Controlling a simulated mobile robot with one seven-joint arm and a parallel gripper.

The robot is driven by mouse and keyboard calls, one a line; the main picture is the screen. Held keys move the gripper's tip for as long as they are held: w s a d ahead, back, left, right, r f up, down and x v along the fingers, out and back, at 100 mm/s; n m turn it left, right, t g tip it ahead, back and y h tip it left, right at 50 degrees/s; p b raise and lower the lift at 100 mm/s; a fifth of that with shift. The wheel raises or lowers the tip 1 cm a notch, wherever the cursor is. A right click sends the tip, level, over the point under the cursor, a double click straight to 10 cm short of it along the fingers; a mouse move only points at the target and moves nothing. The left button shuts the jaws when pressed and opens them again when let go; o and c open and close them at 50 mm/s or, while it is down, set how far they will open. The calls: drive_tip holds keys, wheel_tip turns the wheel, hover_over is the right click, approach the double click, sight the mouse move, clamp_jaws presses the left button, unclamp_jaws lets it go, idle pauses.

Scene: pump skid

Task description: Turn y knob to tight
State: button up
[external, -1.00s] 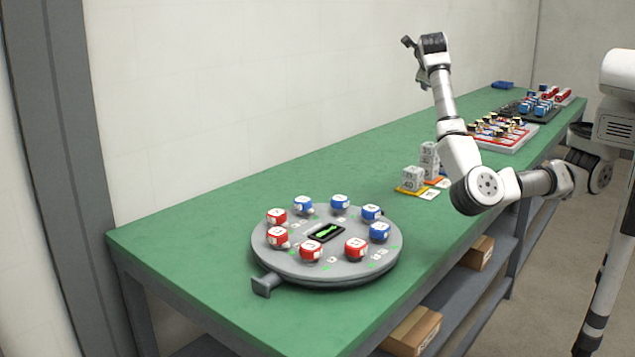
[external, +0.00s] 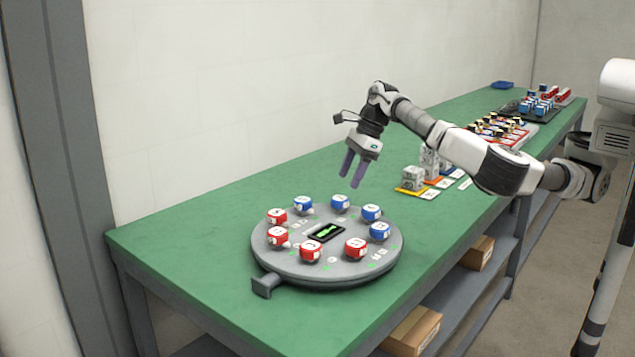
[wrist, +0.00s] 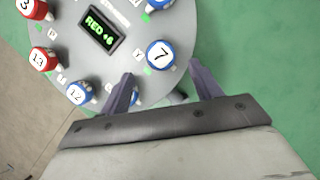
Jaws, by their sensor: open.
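A round grey turntable (external: 327,262) carries a ring of red and blue knobs with white numbered faces. In the wrist view, a blue knob marked 7 (wrist: 160,54) lies just beyond my fingertips, roughly between them. A small white label (wrist: 138,55) beside it seems to read Y. My gripper (external: 350,180) is open and points down above the far side of the turntable; it also shows in the wrist view (wrist: 160,72). Nothing is between the fingers. I cannot tell for sure which blue knob in the external view is the 7.
A dark display (wrist: 100,29) in the turntable's middle reads RED +6 in green. Neighbouring knobs, such as the one marked 12 (wrist: 78,93), sit close by. The bench left of the turntable is clear.

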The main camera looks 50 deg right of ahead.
sight(341, 198)
drive_tip(key=p+x, duration=0.1)
drive_tip(key=x, duration=0.5)
drive_tip(key=shift+f, duration=0.15)
drive_tip(key=shift+c, duration=0.2)
drive_tip(key=c, duration=0.9)
